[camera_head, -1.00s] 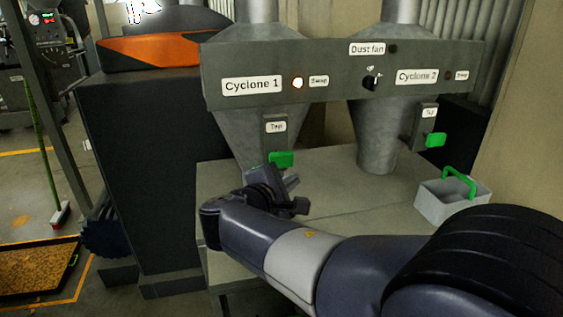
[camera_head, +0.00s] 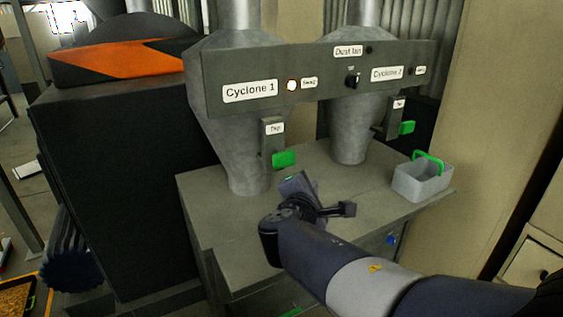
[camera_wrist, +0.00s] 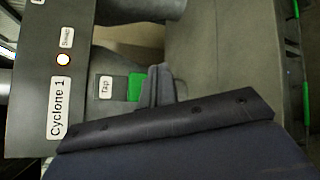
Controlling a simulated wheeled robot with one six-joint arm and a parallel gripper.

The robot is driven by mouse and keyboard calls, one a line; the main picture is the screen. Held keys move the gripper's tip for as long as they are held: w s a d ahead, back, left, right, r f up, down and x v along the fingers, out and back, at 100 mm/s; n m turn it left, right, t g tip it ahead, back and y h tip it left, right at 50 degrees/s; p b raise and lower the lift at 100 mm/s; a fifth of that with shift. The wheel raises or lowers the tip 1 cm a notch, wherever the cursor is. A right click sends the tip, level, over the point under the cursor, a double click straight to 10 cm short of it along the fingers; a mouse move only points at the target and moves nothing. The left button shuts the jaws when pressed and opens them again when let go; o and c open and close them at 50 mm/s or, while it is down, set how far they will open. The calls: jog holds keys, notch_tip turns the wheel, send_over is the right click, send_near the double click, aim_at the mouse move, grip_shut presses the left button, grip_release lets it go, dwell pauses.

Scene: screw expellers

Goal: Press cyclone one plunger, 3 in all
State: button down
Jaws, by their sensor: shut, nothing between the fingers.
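The cyclone one plunger is a bright green block (camera_head: 284,160) on a grey bracket labelled "Tap", hanging below the panel marked Cyclone 1 (camera_head: 250,92). It also shows in the wrist view (camera_wrist: 135,87), just left of my fingers. My gripper (camera_head: 291,180) is shut and empty, just below and in front of the plunger in the head view. The fingers (camera_wrist: 159,70) are together in the wrist view. They appear close to the green block; I cannot tell whether they touch it. The lamp by the Cyclone 1 sign glows (camera_head: 292,85).
Cyclone 2 has a similar green block (camera_head: 407,127) further right. A grey bin with a green handle (camera_head: 421,180) stands at the right of the grey table (camera_head: 215,205). A dark machine with an orange band (camera_head: 125,57) stands at the left. The table's middle is mostly clear.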

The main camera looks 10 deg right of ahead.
jog(key=shift+w+a, duration=0.1)
jog(key=p, duration=0.2)
send_near(287, 161)
jog(key=w+d+f, duration=0.2)
jog(key=w+d, duration=0.2)
jog(key=shift+w+b, duration=0.2)
jog(key=shift+b, duration=0.1)
dwell(1.7)
jog(key=shift+w, duration=0.3)
jog(key=shift+w+a, duration=0.2)
jog(key=shift+w, duration=0.35)
jog(key=shift+w+a, duration=0.2)
jog(key=shift+w, duration=0.35)
dwell(1.2)
jog(key=shift+s, duration=0.15)
jog(key=shift+s+d+b, duration=0.35)
jog(key=shift+s+b, duration=0.4)
jog(key=shift+s, duration=0.15)
jog(key=shift+s+d, duration=0.15)
jog(key=shift+s, duration=0.3)
